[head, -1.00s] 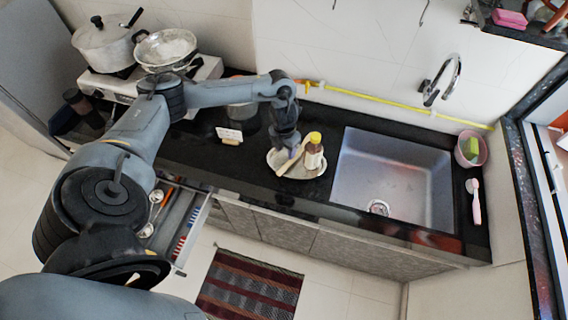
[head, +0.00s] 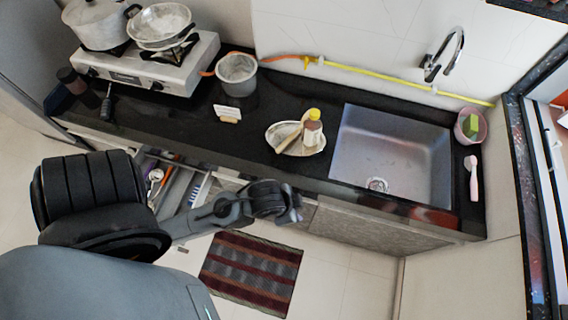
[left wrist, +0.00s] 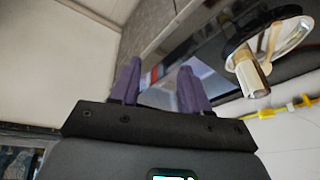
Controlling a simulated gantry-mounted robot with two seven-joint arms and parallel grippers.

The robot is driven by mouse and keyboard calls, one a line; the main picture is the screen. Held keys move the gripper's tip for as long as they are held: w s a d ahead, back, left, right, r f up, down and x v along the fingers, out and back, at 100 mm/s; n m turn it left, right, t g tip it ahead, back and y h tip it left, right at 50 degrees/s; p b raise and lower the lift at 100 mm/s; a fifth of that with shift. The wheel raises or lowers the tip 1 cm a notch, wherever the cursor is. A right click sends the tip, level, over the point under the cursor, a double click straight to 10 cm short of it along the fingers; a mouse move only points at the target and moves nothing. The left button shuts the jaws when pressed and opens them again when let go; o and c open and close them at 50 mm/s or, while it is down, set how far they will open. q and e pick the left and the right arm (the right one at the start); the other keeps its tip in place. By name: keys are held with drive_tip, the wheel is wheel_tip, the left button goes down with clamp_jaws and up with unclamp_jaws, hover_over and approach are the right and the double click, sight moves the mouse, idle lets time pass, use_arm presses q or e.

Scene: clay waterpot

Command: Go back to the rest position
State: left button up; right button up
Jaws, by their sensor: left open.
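My left gripper (head: 294,208) hangs in front of the counter's front edge, above the floor, in the head view. In the left wrist view its two purple fingers (left wrist: 160,82) stand apart with nothing between them. A light oval dish (head: 280,132) lies on the counter, clear of the gripper. It holds a bottle (head: 312,130) with a yellow cap and a wooden tool (head: 291,141). The dish also shows at the upper right of the left wrist view (left wrist: 292,36). My right gripper is not in view.
The black counter (head: 180,128) carries a stove (head: 150,72) with pans, a grey pot (head: 237,72), a small card (head: 228,112) and a sink (head: 390,155). An open drawer (head: 178,190) with utensils juts out near my arm. A striped mat (head: 250,272) lies on the floor.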

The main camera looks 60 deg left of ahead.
use_arm(q)
drive_tip(key=shift+s+a+r+n+g, duration=0.15)
drive_tip(key=shift+s+a+n, duration=0.15)
drive_tip(key=shift+s+n, duration=0.25)
drive_tip(key=shift+s+a+n+g, duration=0.15)
drive_tip(key=shift+s+a+n, duration=0.1)
drive_tip(key=shift+s+n, duration=0.3)
